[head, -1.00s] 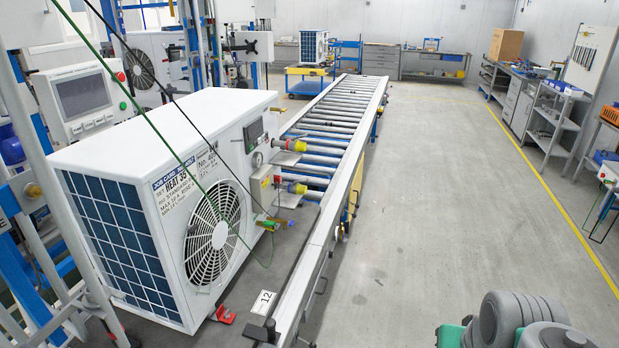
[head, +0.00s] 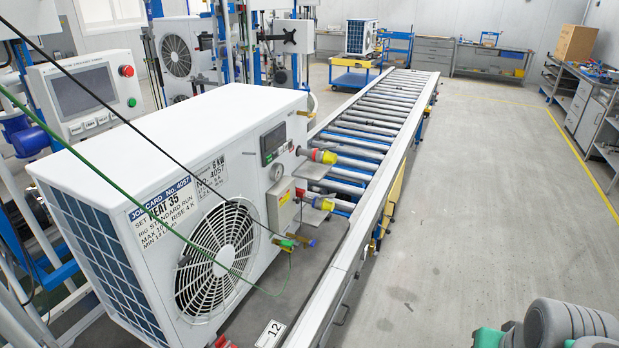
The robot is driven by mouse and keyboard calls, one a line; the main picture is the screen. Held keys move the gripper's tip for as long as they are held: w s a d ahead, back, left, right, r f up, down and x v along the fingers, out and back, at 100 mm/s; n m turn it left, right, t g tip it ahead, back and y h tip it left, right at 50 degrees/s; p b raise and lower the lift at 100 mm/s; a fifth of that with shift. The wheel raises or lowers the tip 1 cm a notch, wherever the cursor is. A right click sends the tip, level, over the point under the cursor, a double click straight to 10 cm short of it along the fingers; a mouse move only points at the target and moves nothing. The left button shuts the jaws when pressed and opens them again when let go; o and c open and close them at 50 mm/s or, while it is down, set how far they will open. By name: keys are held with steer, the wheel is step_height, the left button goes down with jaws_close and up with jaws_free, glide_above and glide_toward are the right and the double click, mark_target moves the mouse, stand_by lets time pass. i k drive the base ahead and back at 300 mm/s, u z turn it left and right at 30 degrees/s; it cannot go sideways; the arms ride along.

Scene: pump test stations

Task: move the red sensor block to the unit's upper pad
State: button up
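The unit (head: 190,140) is a white box with a round fan grille, standing at the left beside the roller conveyor. On its right end are two small grey shelf-like pads. The upper pad (head: 313,171) sits below a yellow-tipped connector (head: 323,156). The lower pad (head: 316,199) has a small red piece (head: 303,193) by it, next to a second yellow-tipped connector (head: 325,204). I cannot tell surely whether this red piece is the sensor block. Another red piece (head: 222,342) shows at the unit's foot, cut by the lower edge. My gripper is not in view; only part of my arm shows at lower right.
The roller conveyor (head: 375,118) runs away from the unit, with a pale side rail (head: 345,262). Green and black cables cross in front of the unit. A control panel (head: 85,95) stands behind it at left. The floor (head: 470,180) right of the conveyor is clear.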

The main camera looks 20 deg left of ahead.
mark_target(300, 193)
steer(key=i, duration=2.35)
steer(key=u, duration=3.45)
